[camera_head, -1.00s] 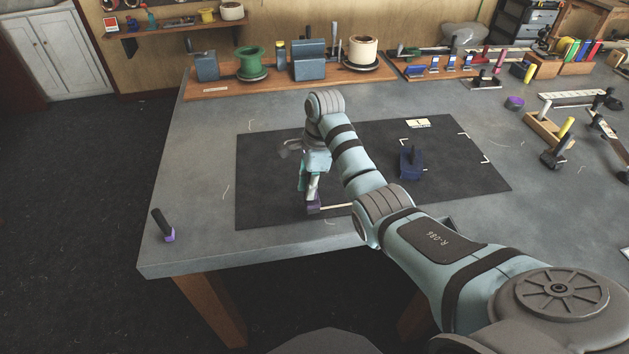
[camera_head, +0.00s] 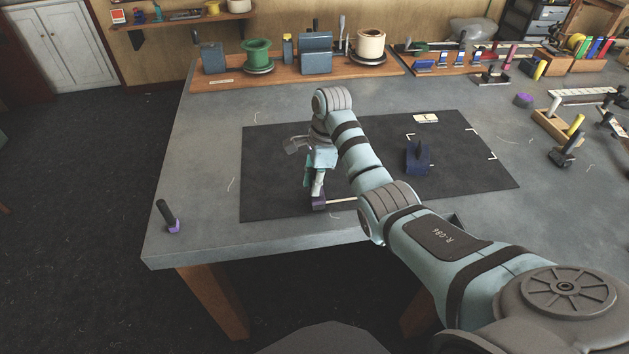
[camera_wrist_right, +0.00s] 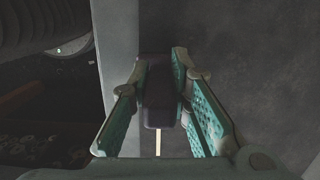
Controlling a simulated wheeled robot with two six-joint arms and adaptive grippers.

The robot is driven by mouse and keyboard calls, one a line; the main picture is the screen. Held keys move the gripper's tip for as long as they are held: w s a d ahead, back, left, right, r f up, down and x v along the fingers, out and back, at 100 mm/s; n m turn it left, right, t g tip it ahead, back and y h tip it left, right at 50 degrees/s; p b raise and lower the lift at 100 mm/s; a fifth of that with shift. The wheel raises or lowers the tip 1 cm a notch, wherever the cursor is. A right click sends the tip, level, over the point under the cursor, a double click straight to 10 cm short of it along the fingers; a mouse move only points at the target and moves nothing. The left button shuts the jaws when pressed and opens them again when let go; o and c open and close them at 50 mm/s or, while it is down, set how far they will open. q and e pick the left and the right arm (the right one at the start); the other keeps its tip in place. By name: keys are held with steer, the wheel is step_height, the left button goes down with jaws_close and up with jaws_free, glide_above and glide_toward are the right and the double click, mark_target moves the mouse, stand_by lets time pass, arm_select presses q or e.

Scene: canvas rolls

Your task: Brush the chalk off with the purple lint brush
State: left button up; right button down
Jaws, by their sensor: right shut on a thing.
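My right gripper (camera_head: 318,186) points down near the front of the dark mat (camera_head: 270,180). It is shut on the purple lint brush (camera_head: 318,203), whose purple head is low at the mat's front part. In the right wrist view the brush (camera_wrist_right: 158,98) is a dark block between the teal fingers (camera_wrist_right: 160,62). A short piece of this line (camera_wrist_right: 158,145) shows below the brush in the wrist view. Whether bristles touch the mat cannot be told. My left gripper is not in view.
Another dark-handled tool with a purple base (camera_head: 168,217) stands at the table's front left corner. A blue block with a dark handle (camera_head: 417,158) sits on the mat's right part, near white corner marks. Spools and boxes stand on a wooden board (camera_head: 222,84) at the back.

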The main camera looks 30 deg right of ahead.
steer(key=shift+f, duration=0.25)
steer(key=shift+s+d+r+p, duration=0.1)
steer(key=shift+s+d+p, duration=0.15)
steer(key=shift+d, duration=0.4)
steer(key=shift+s+d+p, duration=0.15)
steer(key=shift+s+d, duration=0.1)
steer(key=shift+d, duration=0.6)
steer(key=shift+s+d, duration=0.25)
steer(key=shift+d, duration=0.45)
steer(key=shift+s+d, duration=0.25)
steer(key=shift+d, duration=0.45)
steer(key=shift+a, duration=0.1)
